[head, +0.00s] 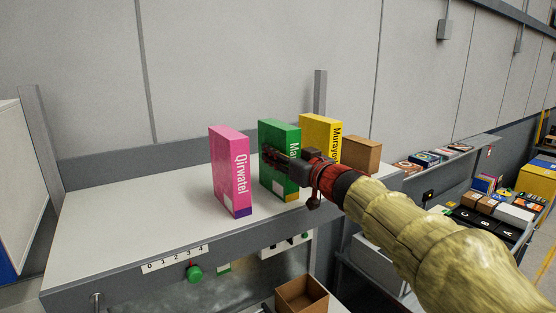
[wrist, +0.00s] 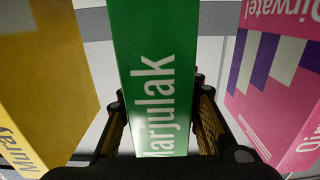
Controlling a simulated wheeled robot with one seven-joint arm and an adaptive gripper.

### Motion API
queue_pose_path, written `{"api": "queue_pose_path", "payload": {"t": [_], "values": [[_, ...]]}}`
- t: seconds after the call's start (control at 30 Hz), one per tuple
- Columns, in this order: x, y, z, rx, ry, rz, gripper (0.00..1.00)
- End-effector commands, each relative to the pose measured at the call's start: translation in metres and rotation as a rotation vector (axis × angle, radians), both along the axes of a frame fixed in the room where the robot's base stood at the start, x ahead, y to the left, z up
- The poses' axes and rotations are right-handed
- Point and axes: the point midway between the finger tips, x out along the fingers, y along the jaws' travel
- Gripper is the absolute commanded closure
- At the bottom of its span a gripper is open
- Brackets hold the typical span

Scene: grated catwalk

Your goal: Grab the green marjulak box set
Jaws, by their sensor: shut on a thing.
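The green Marjulak box (head: 279,142) stands upright on the light worktop, between a pink box and a yellow box. My gripper (head: 272,156) reaches it from the right in the head view and covers part of its lettered side. In the wrist view the green box (wrist: 154,60) rises between the two fingers of my gripper (wrist: 160,122), one on each side of it. The gripper is shut on the box. The box's lower part is hidden behind the gripper in the wrist view.
The pink Qirwatel box (head: 230,172) stands close on the left, and the yellow box (head: 318,127) close on the right. A brown box (head: 362,154) is beyond the yellow one. The worktop (head: 130,215) is clear at left. A wall (head: 250,60) rises behind.

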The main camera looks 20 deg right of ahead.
Motion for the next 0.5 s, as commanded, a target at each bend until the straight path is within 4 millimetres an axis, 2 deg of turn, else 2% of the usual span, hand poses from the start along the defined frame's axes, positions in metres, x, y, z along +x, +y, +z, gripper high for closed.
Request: {"api": "queue_pose_path", "payload": {"t": [0.37, 0.5], "values": [[0.0000, 0.0000, 0.0000, 0.000, 0.000, 0.000, 1.00], [-0.0003, 0.0001, 0.0017, 0.000, -0.002, 0.000, 1.00]]}}
